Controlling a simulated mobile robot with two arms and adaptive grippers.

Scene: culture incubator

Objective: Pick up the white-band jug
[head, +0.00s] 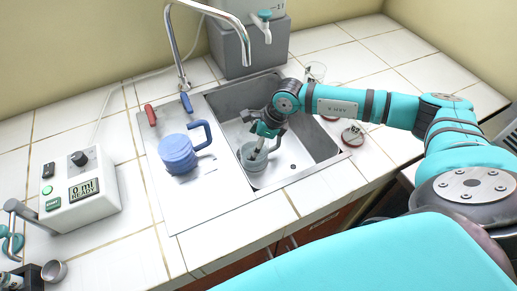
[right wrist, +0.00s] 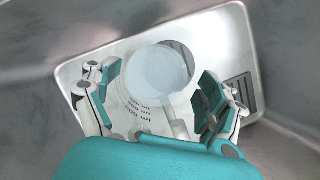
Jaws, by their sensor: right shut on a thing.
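A greyish, see-through jug (head: 257,163) stands in the sink basin, toward its left front; I cannot make out a white band in the head view. My right gripper (head: 262,134) reaches down into the basin and is shut on this jug. In the right wrist view, the jug (right wrist: 160,75) is pale with dark printed marks, and it lies between the two fingers (right wrist: 160,92). Whether its base touches the basin floor is hard to tell. At the lower left edge of the head view, teal and dark parts may be my left gripper (head: 12,243), mostly cut off.
A blue jug (head: 178,155) stands on the drainboard left of the basin. The tap (head: 181,60) arches behind it. A control box (head: 84,192) reading "0 ml READY" stands at left. A clear beaker (head: 316,72) stands behind the sink. The basin walls (head: 315,125) surround my right gripper.

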